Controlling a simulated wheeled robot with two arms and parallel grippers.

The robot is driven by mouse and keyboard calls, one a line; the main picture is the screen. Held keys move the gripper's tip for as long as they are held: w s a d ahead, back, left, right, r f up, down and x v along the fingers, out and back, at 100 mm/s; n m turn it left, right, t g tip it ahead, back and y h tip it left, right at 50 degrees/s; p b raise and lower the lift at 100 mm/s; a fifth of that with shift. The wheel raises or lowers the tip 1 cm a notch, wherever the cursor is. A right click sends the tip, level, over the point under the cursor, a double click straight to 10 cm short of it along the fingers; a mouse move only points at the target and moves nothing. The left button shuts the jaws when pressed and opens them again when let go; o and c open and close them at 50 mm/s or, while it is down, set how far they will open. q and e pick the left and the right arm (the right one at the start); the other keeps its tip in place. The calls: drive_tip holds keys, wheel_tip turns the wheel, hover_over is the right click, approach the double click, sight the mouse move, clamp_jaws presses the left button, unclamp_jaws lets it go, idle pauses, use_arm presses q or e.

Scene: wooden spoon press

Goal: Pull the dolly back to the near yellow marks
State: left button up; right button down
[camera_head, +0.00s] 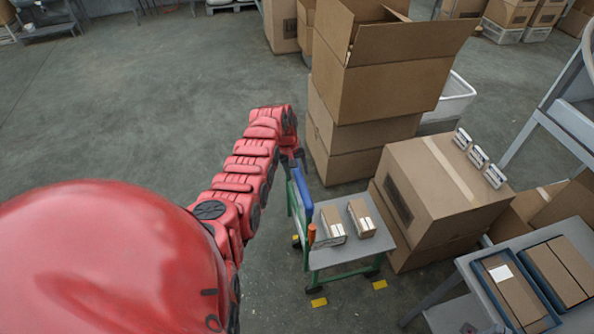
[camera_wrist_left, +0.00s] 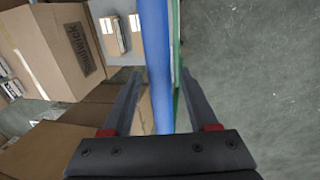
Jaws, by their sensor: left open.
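The dolly (camera_head: 345,252) has a grey deck, a green frame and a blue push handle (camera_head: 302,190) at its left end. Two small cartons (camera_head: 332,222) (camera_head: 362,217) lie on the deck. My left gripper (camera_head: 294,160) is open at the handle's far end. In the left wrist view the blue handle (camera_wrist_left: 156,60) runs between the two spread fingers (camera_wrist_left: 162,85); contact cannot be told. Yellow floor marks (camera_head: 318,302) (camera_head: 380,285) lie at the dolly's near side. My right gripper is out of view.
Large cartons (camera_head: 440,190) stand close to the dolly's right, with stacked cartons (camera_head: 365,100) behind it. A grey table (camera_head: 480,310) with blue trays is at the lower right. Open floor (camera_head: 150,110) lies to the left.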

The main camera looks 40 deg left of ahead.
use_arm(q)
clamp_jaws()
idle(1.4)
